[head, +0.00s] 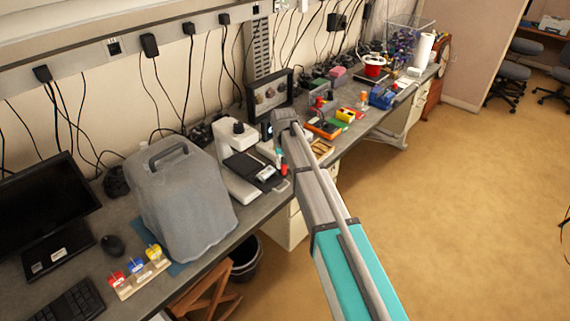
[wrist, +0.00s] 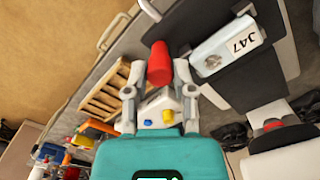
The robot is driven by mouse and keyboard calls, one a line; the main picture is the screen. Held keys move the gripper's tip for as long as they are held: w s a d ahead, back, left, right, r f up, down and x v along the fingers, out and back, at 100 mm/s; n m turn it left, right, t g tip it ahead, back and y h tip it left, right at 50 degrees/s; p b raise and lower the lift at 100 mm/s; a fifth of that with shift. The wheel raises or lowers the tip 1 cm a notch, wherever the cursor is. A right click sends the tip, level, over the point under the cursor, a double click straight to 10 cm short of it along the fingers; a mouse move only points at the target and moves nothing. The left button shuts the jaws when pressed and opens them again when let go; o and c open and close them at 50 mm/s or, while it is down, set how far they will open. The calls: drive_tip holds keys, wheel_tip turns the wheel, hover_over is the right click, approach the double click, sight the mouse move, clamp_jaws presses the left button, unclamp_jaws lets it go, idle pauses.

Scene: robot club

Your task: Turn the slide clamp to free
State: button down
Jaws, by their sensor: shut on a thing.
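My gripper (wrist: 158,78) has its fingers closed around a red cylindrical handle (wrist: 160,62). The handle also shows in the head view (head: 284,170), beside the microscope's black stage. I take it to be the slide clamp's handle; its joint to the stage cannot be made out. A white block labelled 347 (wrist: 228,45), with a round metal piece at one end, lies on the black stage (wrist: 277,80), just right of the handle in the wrist view. The white microscope (head: 234,134) stands on the bench. In the head view my gripper (head: 281,163) is small and partly hidden.
A grey covered case (head: 182,205) stands left of the microscope. A wooden slatted tray (wrist: 103,95) lies near my gripper in the wrist view. Coloured items crowd the bench (head: 205,262) farther back. The floor (head: 455,210) on the right is clear.

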drive_tip(key=shift+m, duration=0.4)
drive_tip(key=shift+c, duration=2.2)
unclamp_jaws()
drive_tip(key=shift+s, duration=0.1)
